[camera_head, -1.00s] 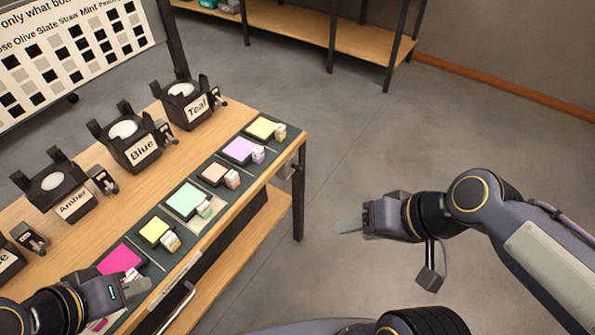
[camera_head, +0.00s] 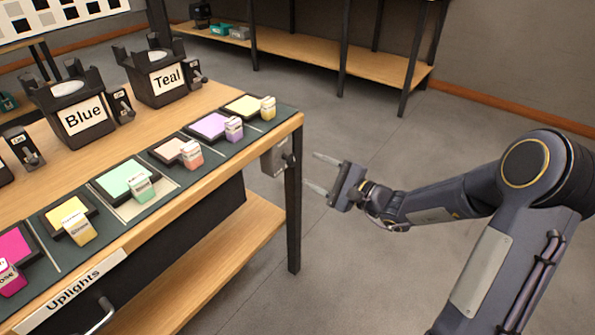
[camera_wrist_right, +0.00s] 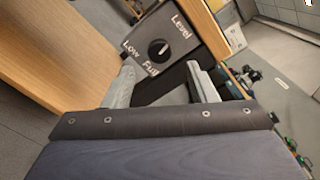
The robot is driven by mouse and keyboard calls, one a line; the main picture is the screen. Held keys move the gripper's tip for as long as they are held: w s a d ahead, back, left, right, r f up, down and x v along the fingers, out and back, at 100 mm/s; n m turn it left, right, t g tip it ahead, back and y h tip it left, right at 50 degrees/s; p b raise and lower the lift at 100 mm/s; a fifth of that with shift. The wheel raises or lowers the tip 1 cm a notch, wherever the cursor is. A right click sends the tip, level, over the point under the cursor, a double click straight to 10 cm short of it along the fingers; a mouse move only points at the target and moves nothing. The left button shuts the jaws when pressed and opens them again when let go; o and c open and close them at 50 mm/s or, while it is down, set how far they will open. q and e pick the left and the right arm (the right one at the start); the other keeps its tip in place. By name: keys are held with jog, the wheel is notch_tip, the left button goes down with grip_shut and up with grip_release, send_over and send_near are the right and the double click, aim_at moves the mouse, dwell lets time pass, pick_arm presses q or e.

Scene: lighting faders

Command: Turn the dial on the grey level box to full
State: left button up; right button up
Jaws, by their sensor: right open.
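The grey level box (camera_head: 273,158) is fixed at the right end of the table, beside the leg. Its dial (camera_head: 289,158) faces my right arm. In the right wrist view the box (camera_wrist_right: 184,45) shows the words Level, Low and Full around the black round dial (camera_wrist_right: 157,49). A pale mark shows on the dial; its exact setting is too small to tell. My right gripper (camera_head: 318,173) is open and empty, a short gap away from the dial, fingers pointing at it. In the wrist view its two fingers (camera_wrist_right: 160,75) lie either side of and below the dial.
The wooden table (camera_head: 215,98) carries colour swatches with small tagged blocks along its front strip. Lamps labelled Blue (camera_head: 82,115) and Teal (camera_head: 166,82) stand behind. A shelf (camera_head: 320,55) is at the back. The floor right of the table is clear.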

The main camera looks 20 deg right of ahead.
aim_at(294, 161)
jog(key=b+x, duration=0.1)
jog(key=x, duration=0.5)
jog(key=shift+c, duration=0.4)
jog(key=c, duration=0.9)
